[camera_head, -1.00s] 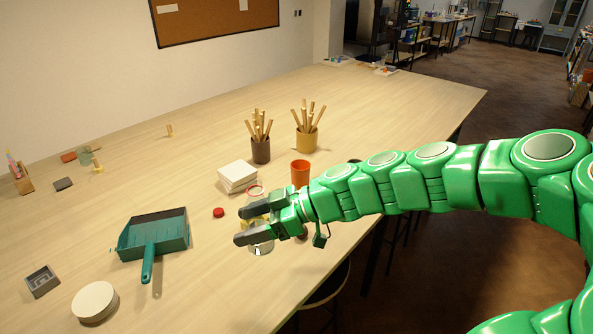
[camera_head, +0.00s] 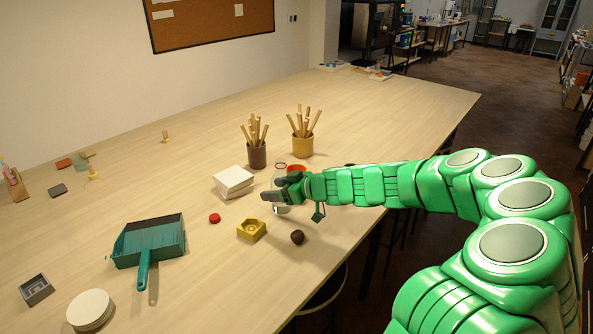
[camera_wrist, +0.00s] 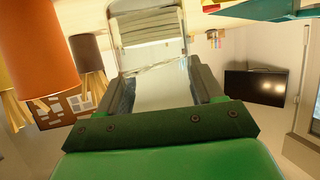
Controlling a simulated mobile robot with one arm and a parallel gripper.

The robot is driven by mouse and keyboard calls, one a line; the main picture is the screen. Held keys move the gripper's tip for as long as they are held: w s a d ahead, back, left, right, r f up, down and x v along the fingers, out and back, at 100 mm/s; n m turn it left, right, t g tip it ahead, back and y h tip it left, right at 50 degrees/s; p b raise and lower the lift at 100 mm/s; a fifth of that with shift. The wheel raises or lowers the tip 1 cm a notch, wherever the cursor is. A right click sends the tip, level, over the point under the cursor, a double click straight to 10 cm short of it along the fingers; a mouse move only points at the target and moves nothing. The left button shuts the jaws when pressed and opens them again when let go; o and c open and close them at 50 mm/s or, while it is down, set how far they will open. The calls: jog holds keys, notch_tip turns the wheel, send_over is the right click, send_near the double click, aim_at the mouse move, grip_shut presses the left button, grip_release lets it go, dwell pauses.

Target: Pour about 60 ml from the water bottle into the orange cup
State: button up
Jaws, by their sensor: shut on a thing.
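My gripper (camera_head: 275,189) is shut on the clear water bottle (camera_head: 281,209), which also shows between the fingers in the wrist view (camera_wrist: 150,62). In the head view the bottle looks about upright, its round rim just above the fingers. Whether its base touches the table is unclear. The orange cup (camera_head: 297,167) stands just right of and behind the bottle, mostly hidden by my gripper and arm. In the wrist view, which is upside down, the orange cup (camera_wrist: 38,45) is large at upper left, apart from the bottle.
A red cap (camera_head: 214,217), a yellow block (camera_head: 251,230) and a dark round lump (camera_head: 297,237) lie in front. White tiles (camera_head: 233,180) are stacked to the left. Brown (camera_head: 257,157) and yellow (camera_head: 302,146) pots of sticks stand behind. A teal dustpan (camera_head: 150,240) lies left.

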jog(key=shift+w+d+f+m+t+h, duration=0.2)
jog(key=shift+w+d+f, duration=0.2)
jog(key=shift+w+f, duration=0.25)
jog(key=shift+w+d+f+m+t+h, duration=0.1)
jog(key=shift+w+d+f+m, duration=0.2)
jog(key=shift+w+f, duration=0.35)
jog(key=shift+r, duration=0.15)
jog(key=shift+w+r, duration=0.1)
